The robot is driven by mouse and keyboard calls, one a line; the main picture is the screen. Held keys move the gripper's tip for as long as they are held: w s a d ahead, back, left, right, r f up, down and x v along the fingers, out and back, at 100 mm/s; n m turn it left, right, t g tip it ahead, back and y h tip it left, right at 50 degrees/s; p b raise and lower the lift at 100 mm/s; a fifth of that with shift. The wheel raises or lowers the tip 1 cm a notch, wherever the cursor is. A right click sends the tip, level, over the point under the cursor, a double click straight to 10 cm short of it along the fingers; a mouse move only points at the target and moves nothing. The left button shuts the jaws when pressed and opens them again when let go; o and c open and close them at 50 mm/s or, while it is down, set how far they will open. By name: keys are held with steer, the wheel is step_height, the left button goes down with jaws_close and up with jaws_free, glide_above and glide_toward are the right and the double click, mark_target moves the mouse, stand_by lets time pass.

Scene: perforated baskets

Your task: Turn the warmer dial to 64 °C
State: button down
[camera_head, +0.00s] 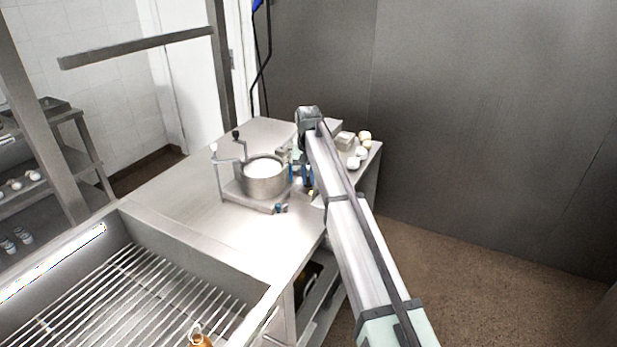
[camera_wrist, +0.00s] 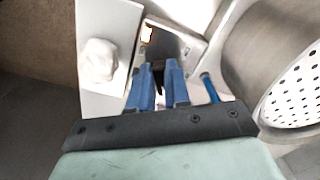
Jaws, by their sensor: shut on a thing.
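My gripper (camera_wrist: 158,84) has its two blue fingers close together, shut on a small dark piece (camera_wrist: 158,68) that looks like the warmer dial. The fingers hide most of it, and I cannot read any scale or pointer. In the head view my gripper (camera_head: 302,174) is just right of the round metal pot, low over the steel counter, partly hidden by my arm. A grey metal housing (camera_wrist: 188,42) surrounds the fingertips in the wrist view, with a small orange mark (camera_wrist: 149,33) on it.
The metal pot (camera_head: 262,187) stands close beside my gripper. A perforated white surface (camera_wrist: 296,92) and a blue-tipped rod (camera_wrist: 210,88) are to the right. White rounded items (camera_head: 356,160) lie on the counter behind. The left counter (camera_head: 185,200) is clear.

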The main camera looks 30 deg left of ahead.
mark_target(308, 180)
stand_by(0.4)
steer(key=c, duration=1.1)
jaws_free()
step_height(308, 180, up, 14)
steer(key=shift+f, duration=0.1)
